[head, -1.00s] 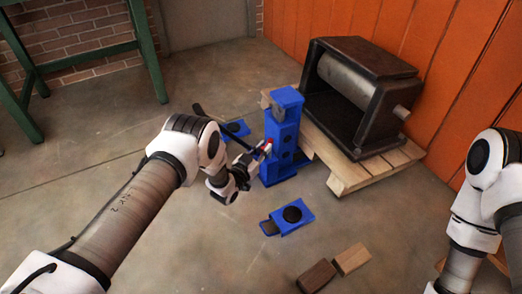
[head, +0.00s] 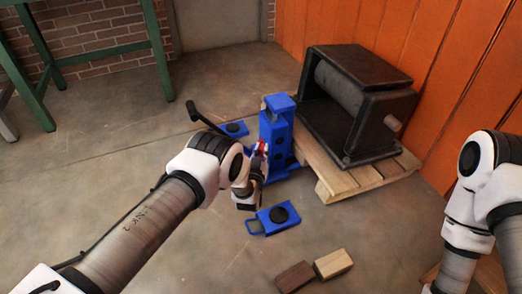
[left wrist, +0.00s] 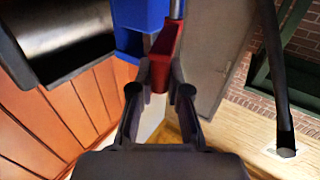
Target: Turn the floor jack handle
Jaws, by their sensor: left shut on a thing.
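The floor jack is a tall blue column (head: 280,125) beside the pallet, with a small red handle piece (head: 263,148) low on its near side. A black lever (head: 205,120) with a thick grip sticks out to its left; its link to the column is hidden behind my arm. My left gripper (head: 257,162) is at the red piece. In the left wrist view the red piece (left wrist: 163,58) sits between the fingers of the left gripper (left wrist: 160,92), below a grey rod and beside the blue body (left wrist: 140,20). My right gripper is out of view.
A black press with a roller (head: 360,98) stands on a wooden pallet (head: 345,186) against the orange wall. A blue plate with a black pad (head: 262,222) and two wooden blocks (head: 333,264) lie in front. A green bench (head: 158,60) stands back left. Left floor is clear.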

